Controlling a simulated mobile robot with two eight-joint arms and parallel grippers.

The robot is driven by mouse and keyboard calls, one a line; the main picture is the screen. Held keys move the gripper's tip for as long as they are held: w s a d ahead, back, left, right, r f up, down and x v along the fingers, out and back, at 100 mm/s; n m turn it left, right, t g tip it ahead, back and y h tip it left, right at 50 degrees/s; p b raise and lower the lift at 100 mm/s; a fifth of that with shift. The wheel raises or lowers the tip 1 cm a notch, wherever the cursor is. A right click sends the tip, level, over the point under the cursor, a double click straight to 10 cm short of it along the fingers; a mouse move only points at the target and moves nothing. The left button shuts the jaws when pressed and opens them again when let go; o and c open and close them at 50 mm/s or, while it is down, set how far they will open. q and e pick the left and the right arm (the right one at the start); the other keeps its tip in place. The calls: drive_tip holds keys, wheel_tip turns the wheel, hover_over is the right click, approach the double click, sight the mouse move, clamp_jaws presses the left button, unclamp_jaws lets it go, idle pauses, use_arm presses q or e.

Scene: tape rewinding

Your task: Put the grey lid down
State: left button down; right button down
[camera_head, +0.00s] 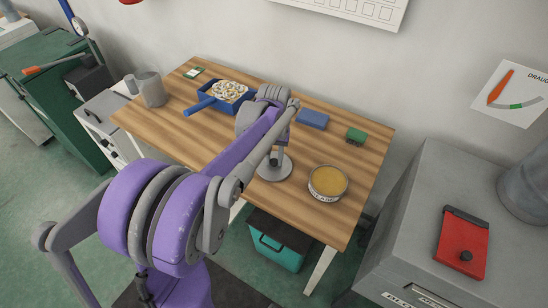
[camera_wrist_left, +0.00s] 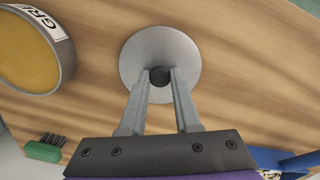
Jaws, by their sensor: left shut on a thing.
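The grey lid (camera_head: 279,172) is a round disc with a dark knob at its centre. It also shows in the left wrist view (camera_wrist_left: 186,62), face-on. My left gripper (camera_head: 273,158) is shut on the lid's knob, and in the left wrist view its two fingertips (camera_wrist_left: 160,76) sit either side of that knob. The lid is over the table, close to its surface; I cannot tell whether it touches. A round tin of yellow-brown grease (camera_head: 328,181) stands open to the right of the lid, apart from it. My right gripper is not in view.
The wooden table (camera_head: 215,142) also bears a blue pan-like container (camera_head: 203,105) with pale pieces, a blue block (camera_head: 312,119), a green brush (camera_head: 356,135) and a grey cylinder (camera_head: 151,89). A teal box (camera_head: 275,248) stands below. Bare wood lies left of the lid.

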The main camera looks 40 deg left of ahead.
sight(274, 161)
use_arm(q)
drive_tip(key=shift+f, duration=0.2)
drive_tip(key=c, duration=0.6)
unclamp_jaws()
drive_tip(key=shift+r, duration=0.15)
drive_tip(key=shift+r, duration=0.35)
wheel_tip(274, 161, up, 10)
drive_tip(key=r, duration=0.1)
drive_tip(key=s+d+f+m+t, duration=0.1)
drive_tip(key=s+d+f+m, duration=0.1)
drive_tip(key=s+d, duration=0.3)
drive_tip(key=s+d+f+m+t, duration=0.2)
drive_tip(key=s+d+f, duration=0.3)
drive_tip(key=s+d+f+m+t+p, duration=0.1)
drive_tip(key=s+d+f+t, duration=0.1)
drive_tip(key=s+d+f, duration=0.2)
drive_tip(key=shift+s+d+m, duration=0.4)
drive_tip(key=shift+s+d, duration=0.55)
